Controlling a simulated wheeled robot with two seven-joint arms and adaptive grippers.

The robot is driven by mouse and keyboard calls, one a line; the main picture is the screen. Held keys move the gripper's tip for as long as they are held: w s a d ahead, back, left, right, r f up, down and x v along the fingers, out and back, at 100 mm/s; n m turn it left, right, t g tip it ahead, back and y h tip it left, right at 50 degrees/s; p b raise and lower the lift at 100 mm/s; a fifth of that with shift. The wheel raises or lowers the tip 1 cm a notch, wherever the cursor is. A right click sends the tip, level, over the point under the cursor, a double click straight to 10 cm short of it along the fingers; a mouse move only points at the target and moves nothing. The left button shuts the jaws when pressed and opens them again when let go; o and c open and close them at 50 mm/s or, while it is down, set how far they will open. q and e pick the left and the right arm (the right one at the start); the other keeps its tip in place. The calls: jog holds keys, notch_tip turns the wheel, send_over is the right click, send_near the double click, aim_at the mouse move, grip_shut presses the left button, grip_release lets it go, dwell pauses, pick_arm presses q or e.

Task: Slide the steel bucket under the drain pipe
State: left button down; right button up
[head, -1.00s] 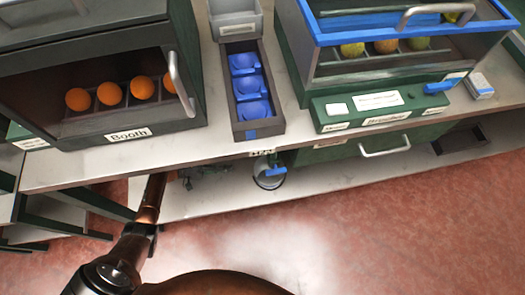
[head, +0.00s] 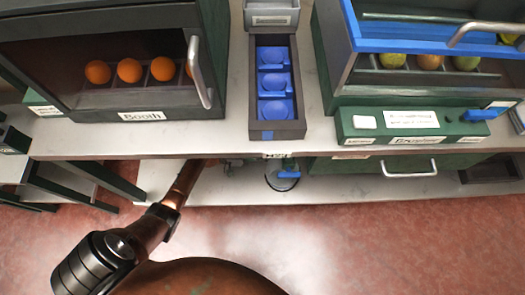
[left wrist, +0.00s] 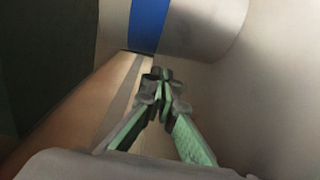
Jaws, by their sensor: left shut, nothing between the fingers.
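My left gripper (left wrist: 162,76) is shut and empty in the left wrist view. Its tips are close to a curved steel surface with a blue vertical stripe, which looks like the steel bucket (left wrist: 203,28); I cannot tell whether they touch. In the head view my left arm reaches under the counter, and its gripper is mostly hidden by the counter edge. My right gripper is out of view.
The counter (head: 200,138) overhangs the lower shelf (head: 230,191). On it stand a booth with oranges (head: 130,69), a tray of blue cups (head: 277,130) and a green machine (head: 412,122). A drawer handle (head: 409,170) juts out at right. The red floor in front is clear.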

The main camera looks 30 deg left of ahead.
aim_at(273, 165)
pick_arm(q)
jog(key=shift+s+d, duration=0.4)
jog(key=shift+d, duration=0.15)
jog(key=shift+s+d+r+p, duration=0.1)
jog(key=shift+s+d+p, duration=0.3)
jog(key=shift+s+d, duration=0.4)
